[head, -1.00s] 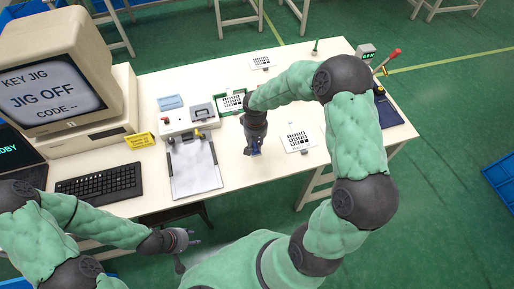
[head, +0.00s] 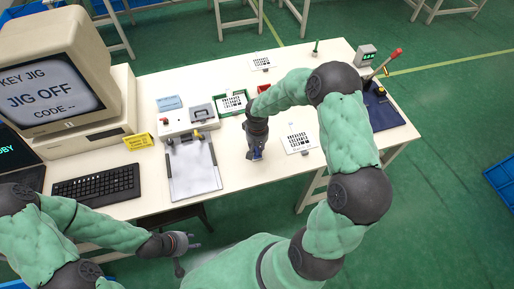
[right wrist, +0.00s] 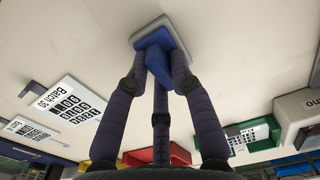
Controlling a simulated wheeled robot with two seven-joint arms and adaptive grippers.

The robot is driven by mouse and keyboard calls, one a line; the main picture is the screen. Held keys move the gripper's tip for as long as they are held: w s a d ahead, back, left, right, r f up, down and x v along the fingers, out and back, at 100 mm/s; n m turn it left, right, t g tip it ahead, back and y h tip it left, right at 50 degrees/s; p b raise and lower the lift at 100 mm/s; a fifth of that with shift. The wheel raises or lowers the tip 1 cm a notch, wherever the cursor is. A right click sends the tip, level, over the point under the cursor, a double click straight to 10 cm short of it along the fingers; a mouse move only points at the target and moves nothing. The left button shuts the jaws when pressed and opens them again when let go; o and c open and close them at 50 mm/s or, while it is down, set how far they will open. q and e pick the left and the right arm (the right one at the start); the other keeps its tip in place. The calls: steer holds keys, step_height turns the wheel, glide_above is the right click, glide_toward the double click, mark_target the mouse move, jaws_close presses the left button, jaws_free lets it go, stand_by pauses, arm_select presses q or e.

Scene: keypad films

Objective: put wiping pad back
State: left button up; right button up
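The wiping pad has a blue handle and a pale flat base. It shows in the right wrist view (right wrist: 165,38) and as a small blue shape in the head view (head: 257,155). My right gripper (right wrist: 161,65) is shut on the blue handle, with its fingers around it. The pad's base is at the pale table top; I cannot tell whether it touches. In the head view my right gripper (head: 254,152) is right of the clipboard-like plate (head: 194,170). My left gripper (head: 192,243) is empty and looks open, in front of the table edge.
A grey jig box (head: 188,119) stands behind the plate, with a light blue flat piece (head: 170,102) behind it. Printed key sheets lie in a green frame (head: 233,101) and at the right (head: 297,137). A red bin (head: 264,88), dark blue mat (head: 386,112) and keyboard (head: 97,184) are around.

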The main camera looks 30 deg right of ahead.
steer(key=shift+o, duration=0.4)
steer(key=shift+r, duration=0.1)
steer(key=shift+r+p, duration=0.3)
steer(key=shift+r, duration=0.05)
step_height(320, 180, up, 11)
steer(key=p, duration=0.2)
steer(key=shift+r+p, duration=0.2)
steer(key=shift+p, duration=0.15)
